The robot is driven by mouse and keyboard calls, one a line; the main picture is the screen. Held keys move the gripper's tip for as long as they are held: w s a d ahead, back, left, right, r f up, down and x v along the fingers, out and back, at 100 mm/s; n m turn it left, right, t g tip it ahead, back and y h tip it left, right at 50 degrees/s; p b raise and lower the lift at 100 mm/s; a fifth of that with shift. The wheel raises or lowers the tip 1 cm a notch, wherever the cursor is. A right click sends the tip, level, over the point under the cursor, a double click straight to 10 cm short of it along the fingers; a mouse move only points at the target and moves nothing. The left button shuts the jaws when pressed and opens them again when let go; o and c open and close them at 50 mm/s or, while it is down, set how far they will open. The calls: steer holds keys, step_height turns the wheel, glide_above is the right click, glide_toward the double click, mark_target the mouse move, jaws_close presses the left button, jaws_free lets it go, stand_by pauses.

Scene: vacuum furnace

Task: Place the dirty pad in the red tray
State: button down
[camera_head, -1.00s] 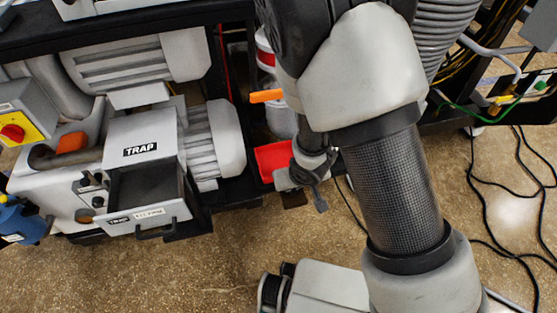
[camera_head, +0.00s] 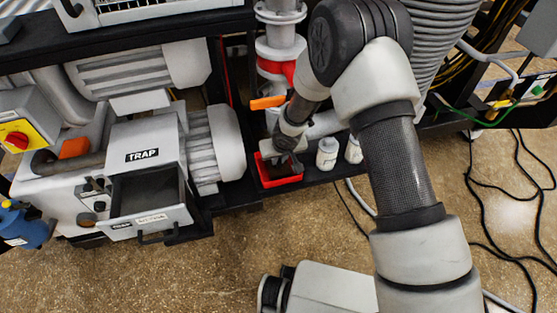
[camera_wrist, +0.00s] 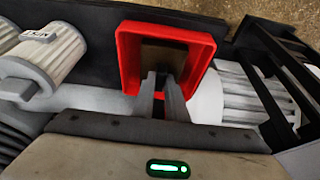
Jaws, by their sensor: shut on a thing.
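The red tray (camera_head: 282,183) sits on the low black shelf, right of the trap unit. In the wrist view its red wall (camera_wrist: 130,68) frames the fingertips. My gripper (camera_wrist: 160,76) is shut on the dirty pad (camera_wrist: 164,54), a flat dark brown piece held over or inside the tray. I cannot tell whether the pad touches the tray floor. In the head view my gripper (camera_head: 285,150) hangs directly above the tray and hides part of its inside.
The trap drawer (camera_head: 150,190) stands open to the left and looks empty. White bottles (camera_head: 327,154) stand right of the tray. An orange handle (camera_head: 268,102) sticks out just above the tray. Black cables (camera_head: 500,220) lie on the floor at right.

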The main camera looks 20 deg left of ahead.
steer(key=shift+f, duration=0.15)
steer(key=c, duration=1.8)
jaws_free()
steer(key=shift+o, duration=0.2)
steer(key=shift+s+r, duration=0.1)
steer(key=shift+r, duration=0.4)
steer(key=p+v, duration=0.3)
steer(key=v, duration=0.8)
steer(key=shift+s+d+r, duration=0.1)
